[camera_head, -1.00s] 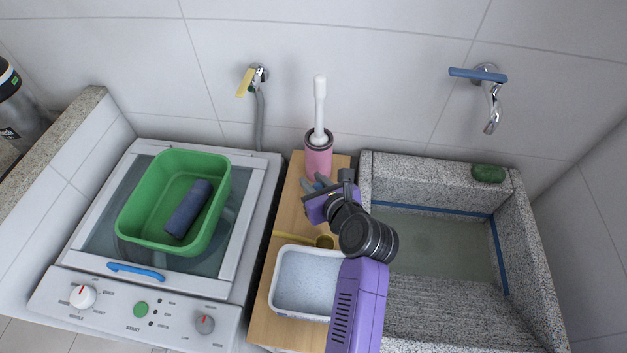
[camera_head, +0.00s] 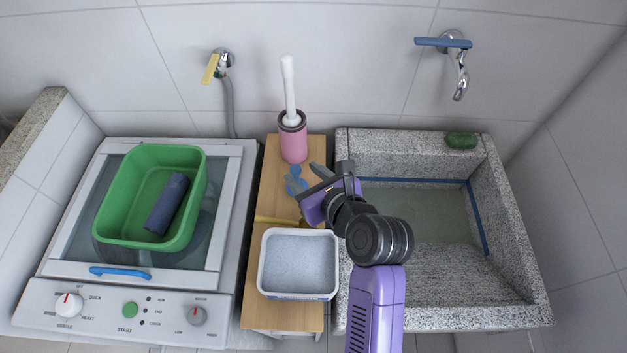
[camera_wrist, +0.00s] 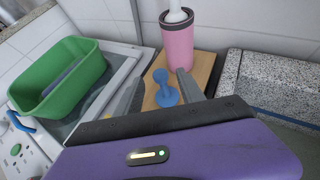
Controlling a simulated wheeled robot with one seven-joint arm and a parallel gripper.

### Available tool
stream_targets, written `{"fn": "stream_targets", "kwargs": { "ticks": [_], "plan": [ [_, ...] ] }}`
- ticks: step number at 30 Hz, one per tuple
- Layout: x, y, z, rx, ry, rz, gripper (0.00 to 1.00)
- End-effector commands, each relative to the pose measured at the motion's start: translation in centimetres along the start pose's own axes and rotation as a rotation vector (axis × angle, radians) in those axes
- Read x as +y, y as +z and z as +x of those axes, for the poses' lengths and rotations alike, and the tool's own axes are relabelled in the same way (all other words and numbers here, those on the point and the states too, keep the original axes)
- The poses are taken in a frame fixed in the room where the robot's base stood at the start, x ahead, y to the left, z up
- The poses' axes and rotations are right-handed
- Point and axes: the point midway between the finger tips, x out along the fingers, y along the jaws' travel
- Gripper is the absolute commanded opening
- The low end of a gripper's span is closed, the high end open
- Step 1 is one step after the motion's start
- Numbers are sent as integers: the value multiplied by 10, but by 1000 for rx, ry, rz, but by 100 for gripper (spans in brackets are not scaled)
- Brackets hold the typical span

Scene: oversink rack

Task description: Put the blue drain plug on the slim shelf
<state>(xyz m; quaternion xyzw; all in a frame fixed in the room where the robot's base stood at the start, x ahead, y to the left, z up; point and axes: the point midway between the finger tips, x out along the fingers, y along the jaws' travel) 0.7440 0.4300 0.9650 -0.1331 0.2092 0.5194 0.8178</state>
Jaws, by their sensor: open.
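The blue drain plug (camera_head: 296,182) stands on the narrow wooden shelf (camera_head: 266,180) between the appliance and the sink, in front of the pink brush holder. It also shows in the wrist view (camera_wrist: 165,92), framed between the two fingers. My gripper (camera_head: 311,182) is open and empty, just right of the plug in the head view. Its fingers show on both sides of the plug in the wrist view (camera_wrist: 159,88). The plug appears free of the fingers, with its base on the wood.
A pink brush holder (camera_head: 293,143) stands behind the plug. A white tub (camera_head: 264,278) and a yellow-handled tool (camera_head: 274,219) are on the shelf's front half. A green basin (camera_head: 120,205) with a dark blue roll sits left. The granite sink (camera_head: 395,146) is right.

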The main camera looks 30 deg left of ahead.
Motion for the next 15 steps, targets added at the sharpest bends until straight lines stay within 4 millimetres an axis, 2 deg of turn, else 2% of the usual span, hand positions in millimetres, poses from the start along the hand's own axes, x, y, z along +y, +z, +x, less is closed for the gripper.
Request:
{"fn": "stream_targets", "kwargs": {
  "ticks": [3,6,15],
  "plan": [
    [-1,-1,-21,0,-2,-2,46],
    [-1,-1,-32,0,-1,-1,46],
    [0,0,-43,0,1,0,46]
  ]
}}
